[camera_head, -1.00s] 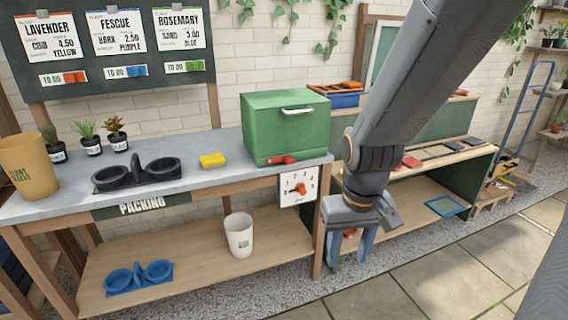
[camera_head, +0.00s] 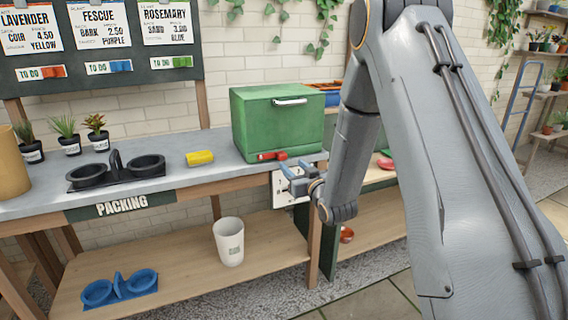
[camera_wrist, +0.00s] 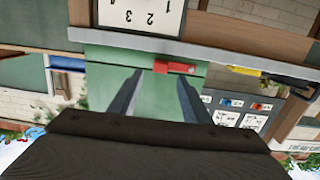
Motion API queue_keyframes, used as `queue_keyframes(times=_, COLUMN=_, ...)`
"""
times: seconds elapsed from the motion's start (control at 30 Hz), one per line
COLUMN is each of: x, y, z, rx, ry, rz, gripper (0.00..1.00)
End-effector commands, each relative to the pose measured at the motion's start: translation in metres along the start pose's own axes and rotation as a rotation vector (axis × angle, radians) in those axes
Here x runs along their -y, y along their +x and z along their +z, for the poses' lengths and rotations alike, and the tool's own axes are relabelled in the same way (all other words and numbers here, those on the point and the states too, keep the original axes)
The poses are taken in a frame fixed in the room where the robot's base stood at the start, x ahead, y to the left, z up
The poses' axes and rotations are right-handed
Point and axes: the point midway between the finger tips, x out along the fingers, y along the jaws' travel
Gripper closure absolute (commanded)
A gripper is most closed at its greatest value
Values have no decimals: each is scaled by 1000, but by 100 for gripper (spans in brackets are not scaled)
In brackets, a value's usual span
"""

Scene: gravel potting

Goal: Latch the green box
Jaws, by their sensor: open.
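The green box (camera_head: 268,122) stands on the packing bench with its silver handle (camera_head: 290,102) near the top of its front. The red latch (camera_head: 272,156) is at the lower front edge of the box and lies roughly sideways. It also shows in the wrist view (camera_wrist: 176,67), where the picture is upside down. My gripper (camera_head: 288,174) is just below and to the right of the latch, in front of the dial plate. In the wrist view my gripper (camera_wrist: 160,79) is open and empty, with the latch just beyond its fingertips. No contact with the latch is visible.
The dial plate (camera_wrist: 143,15) hangs under the bench edge (camera_wrist: 120,41). A yellow block (camera_head: 200,158) and a black double-ring holder (camera_head: 115,170) lie left of the box. A white cup (camera_head: 228,240) and a blue holder (camera_head: 120,286) are on the lower shelf.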

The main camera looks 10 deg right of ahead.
Motion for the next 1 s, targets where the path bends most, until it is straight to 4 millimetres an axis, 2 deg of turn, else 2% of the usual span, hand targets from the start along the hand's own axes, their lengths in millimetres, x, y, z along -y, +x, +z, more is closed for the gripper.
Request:
queue_keyframes(times=0.23, x=1, y=16, z=-3, rx=-44, ry=2, rz=-11, gripper=56)
queue_keyframes(times=0.5, x=2, y=57, z=-5, rx=-43, ry=2, rz=-10, gripper=56)
queue_keyframes(times=0.63, x=1, y=71, z=-4, rx=-41, ry=2, rz=-9, gripper=56)
queue_keyframes(times=0.8, x=2, y=80, z=-5, rx=-41, ry=2, rz=-9, gripper=56)
queue_keyframes(times=1.0, x=2, y=80, z=-5, rx=-40, ry=2, rz=-9, gripper=56)
